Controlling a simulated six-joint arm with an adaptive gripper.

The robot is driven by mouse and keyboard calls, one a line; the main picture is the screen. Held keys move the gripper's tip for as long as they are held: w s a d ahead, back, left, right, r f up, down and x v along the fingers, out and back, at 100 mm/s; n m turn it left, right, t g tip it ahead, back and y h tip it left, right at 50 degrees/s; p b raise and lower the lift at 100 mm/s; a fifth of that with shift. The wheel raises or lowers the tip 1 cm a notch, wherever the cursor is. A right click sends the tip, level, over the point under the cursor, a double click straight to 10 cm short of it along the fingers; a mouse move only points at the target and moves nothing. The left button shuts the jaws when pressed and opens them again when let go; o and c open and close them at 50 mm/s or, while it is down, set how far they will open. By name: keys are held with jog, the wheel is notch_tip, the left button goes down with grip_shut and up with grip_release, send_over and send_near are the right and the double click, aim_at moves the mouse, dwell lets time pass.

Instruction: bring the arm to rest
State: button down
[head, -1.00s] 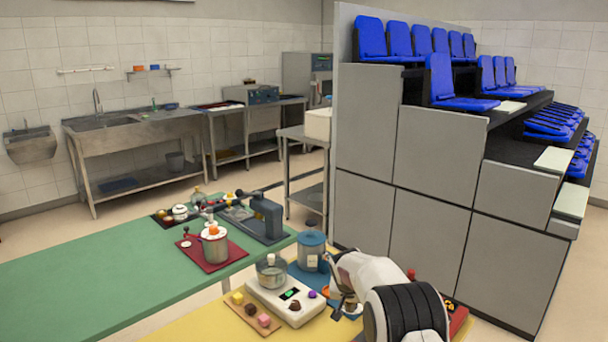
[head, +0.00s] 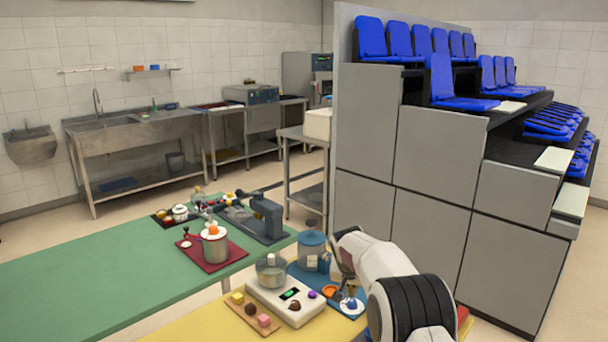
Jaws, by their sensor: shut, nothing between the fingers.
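My white arm with its black joint band rises from the lower right in the head view. My gripper (head: 342,264) shows as a small dark part at the arm's far end, partly hidden by the white link. It is shut and empty, above the blue mat (head: 350,311). A small orange item (head: 329,291) and a small blue-and-white item (head: 351,304) sit on the mat below the gripper.
A white scale (head: 294,303) with a glass jar (head: 271,270) and a wooden board (head: 250,315) of small pieces stand left on the yellow table. A green table (head: 90,270) is beyond, largely clear at left. A grey panelled block (head: 430,160) with blue seats stands behind my arm.

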dwell(0.4)
jog(key=shift+n+g, duration=0.6)
jog(key=shift+g, duration=0.1)
jog(key=s+f, duration=0.3)
jog(key=shift+s+f, duration=0.35)
jog(key=shift+f, duration=0.05)
jog(key=shift+n+g, duration=0.4)
jog(key=shift+g, duration=0.1)
jog(key=s, duration=0.5)
jog(key=shift+s+d, duration=0.15)
jog(key=shift+s, duration=0.1)
jog(key=s+d+r, duration=0.1)
jog(key=s+r, duration=0.6)
jog(key=s, duration=0.8)
jog(key=s+d+r+t+y, duration=0.1)
jog(key=s+r, duration=0.7)
jog(key=s, duration=0.8)
jog(key=s+d+r+n+t, duration=0.1)
jog(key=s+r, duration=0.6)
jog(key=s, duration=0.9)
jog(key=shift+d+r+y, duration=0.15)
jog(key=shift+r+y, duration=0.05)
jog(key=shift+y, duration=0.1)
